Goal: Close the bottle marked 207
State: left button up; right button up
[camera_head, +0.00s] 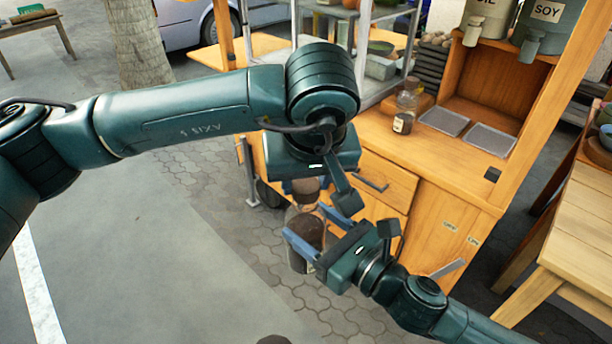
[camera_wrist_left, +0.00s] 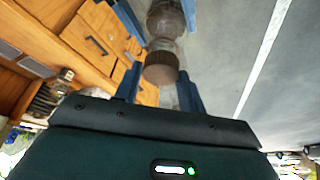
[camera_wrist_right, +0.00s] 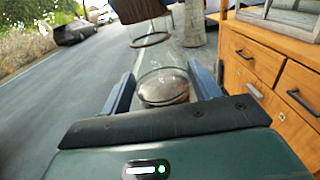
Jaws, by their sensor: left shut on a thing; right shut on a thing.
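A clear glass bottle (camera_head: 304,232) with dark contents is held upright in front of the cart. My right gripper (camera_head: 316,231) is shut on its body; the right wrist view shows the glass (camera_wrist_right: 163,88) between the fingers. My left gripper (camera_head: 314,190), above it, is shut on a brown stopper (camera_head: 305,187), also in the left wrist view (camera_wrist_left: 160,68). In the right wrist view the stopper (camera_wrist_right: 140,9) hangs above the bottle's round rim (camera_wrist_right: 150,40), with a small gap between. I cannot read the number on the held bottle.
Another stoppered bottle (camera_head: 405,108) with a pale label stands on the wooden cart counter (camera_head: 378,128), beside two grey trays (camera_head: 491,139). Cart drawers (camera_head: 385,183) are close behind the grippers. A wooden table (camera_head: 580,230) stands at the right. Open pavement lies to the left.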

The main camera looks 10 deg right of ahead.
pick_arm(q)
jog(key=shift+f, duration=0.55)
jog(key=m, duration=0.2)
jog(key=m+h, duration=0.1)
jog(key=m, duration=0.1)
jog(key=m+h, duration=0.1)
jog(key=m, duration=0.1)
jog(key=shift+w+a+g, duration=0.1)
jog(key=shift+a+g, duration=0.15)
jog(key=shift+g, duration=0.05)
jog(key=m+h, duration=0.1)
jog(key=m, duration=0.2)
jog(key=shift+m+g, duration=0.4)
jog(key=m+g+h, duration=0.1)
jog(key=m, duration=0.2)
jog(key=o, duration=0.9)
jog(key=shift+o, duration=0.2)
